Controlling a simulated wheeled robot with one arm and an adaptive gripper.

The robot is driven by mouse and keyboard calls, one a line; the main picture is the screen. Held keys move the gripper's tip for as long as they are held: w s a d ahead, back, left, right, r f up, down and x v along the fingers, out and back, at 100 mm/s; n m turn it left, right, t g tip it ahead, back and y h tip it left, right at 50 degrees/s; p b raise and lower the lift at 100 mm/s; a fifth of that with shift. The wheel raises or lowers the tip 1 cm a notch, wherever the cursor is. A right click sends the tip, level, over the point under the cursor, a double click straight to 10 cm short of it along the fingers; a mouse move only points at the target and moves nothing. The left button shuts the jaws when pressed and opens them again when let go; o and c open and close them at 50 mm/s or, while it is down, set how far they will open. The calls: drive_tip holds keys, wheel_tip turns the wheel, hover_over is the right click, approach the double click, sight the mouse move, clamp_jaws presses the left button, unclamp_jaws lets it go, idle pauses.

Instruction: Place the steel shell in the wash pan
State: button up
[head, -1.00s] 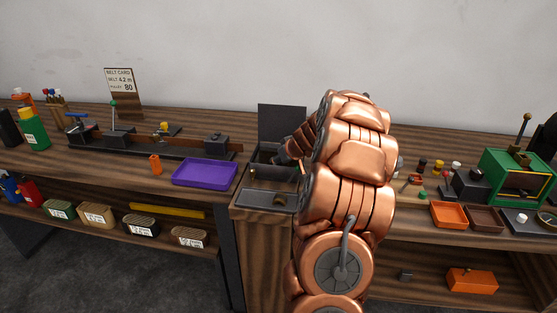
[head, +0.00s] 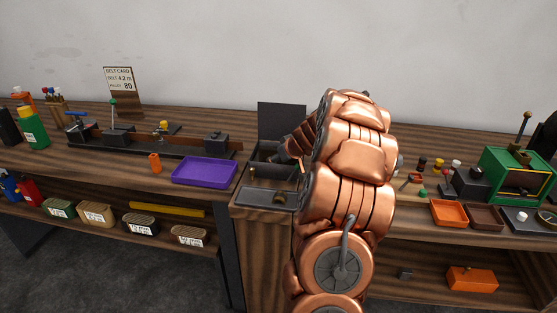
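A dark open box (head: 264,150) with a raised back panel (head: 282,122) stands at the middle of the bench; it may be the wash pan, but I cannot tell for sure. My gripper (head: 281,155) is at the right part of this box's opening, seen from behind my copper arm. Its fingertips are small, dark and partly hidden, so I cannot tell whether it is open or shut or holds anything. I cannot make out a steel shell; it may be hidden by my gripper or arm.
A purple tray (head: 205,172) lies left of the box. A dark plate (head: 255,197) lies in front of it. Orange (head: 449,213) and brown (head: 485,218) trays, small parts and a green machine (head: 515,180) stand right. My arm hides the bench between.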

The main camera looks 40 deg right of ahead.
drive_tip(key=shift+r, duration=0.25)
drive_tip(key=shift+s+r, duration=0.1)
drive_tip(key=shift+s, duration=0.1)
drive_tip(key=b+v, duration=0.2)
drive_tip(key=v, duration=0.9)
drive_tip(key=shift+s, duration=0.2)
drive_tip(key=shift+a+r, duration=0.1)
drive_tip(key=shift+a, duration=0.05)
drive_tip(key=s+a+f+n+g+y, duration=0.1)
drive_tip(key=s+a+g+y, duration=0.1)
drive_tip(key=a, duration=1.4)
drive_tip(key=s+a+f+n+g+y, duration=0.1)
drive_tip(key=s+a+g+y, duration=0.15)
drive_tip(key=a, duration=1.35)
drive_tip(key=s+a+f+g+h, duration=0.1)
drive_tip(key=s+a+g, duration=0.1)
drive_tip(key=s, duration=0.6)
drive_tip(key=s+a+f+g+h, duration=0.1)
drive_tip(key=s+a, duration=0.3)
drive_tip(key=s, duration=0.4)
drive_tip(key=s+a+f+g+h, duration=0.1)
drive_tip(key=s+a+f+g, duration=0.2)
drive_tip(key=s, duration=0.6)
drive_tip(key=shift+a, duration=0.55)
